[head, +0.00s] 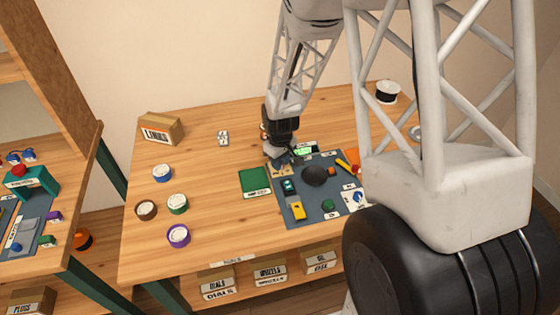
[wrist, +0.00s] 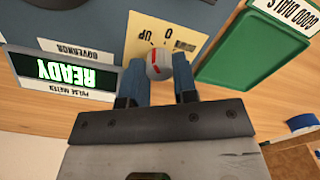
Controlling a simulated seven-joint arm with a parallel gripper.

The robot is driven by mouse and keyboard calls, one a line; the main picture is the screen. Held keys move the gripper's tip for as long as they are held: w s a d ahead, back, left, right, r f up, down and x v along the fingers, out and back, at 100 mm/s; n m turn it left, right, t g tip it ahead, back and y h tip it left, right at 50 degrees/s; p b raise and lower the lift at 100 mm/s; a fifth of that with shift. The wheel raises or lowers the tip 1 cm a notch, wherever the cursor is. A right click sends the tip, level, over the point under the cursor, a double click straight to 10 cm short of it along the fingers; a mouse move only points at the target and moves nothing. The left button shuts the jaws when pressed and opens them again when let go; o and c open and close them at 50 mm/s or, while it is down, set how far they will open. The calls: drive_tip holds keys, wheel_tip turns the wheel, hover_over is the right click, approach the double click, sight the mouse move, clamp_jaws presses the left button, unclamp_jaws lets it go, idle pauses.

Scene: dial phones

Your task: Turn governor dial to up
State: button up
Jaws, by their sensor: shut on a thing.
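The governor dial (wrist: 160,65) is a small pale grey knob with a red line across its top. It sits on a yellow plate (wrist: 138,38) marked "UP" and "0", beside a "GOVERNOR" label. My gripper (wrist: 157,76) is shut on the dial, with one blue finger on each side. The red line lies roughly toward the "UP" side of the plate; its exact angle is hard to tell. In the head view my gripper (head: 280,160) is at the back left corner of the grey board (head: 300,212), and the dial is hidden there.
The pulse meter (wrist: 70,75) reads "READY" in green, left of my gripper in the wrist view. A green "GOOD DIALS" tray (head: 254,181) lies close by. The board holds a black round part (head: 315,176) and several small parts. Several round dials (head: 178,236) lie further left.

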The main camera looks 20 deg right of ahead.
drive_tip(key=shift+n, duration=0.4)
drive_tip(key=o, duration=0.9)
drive_tip(key=shift+o, duration=0.2)
drive_tip(key=shift+r, duration=0.1)
drive_tip(key=shift+r, duration=3.8)
drive_tip(key=shift+r, duration=0.1)
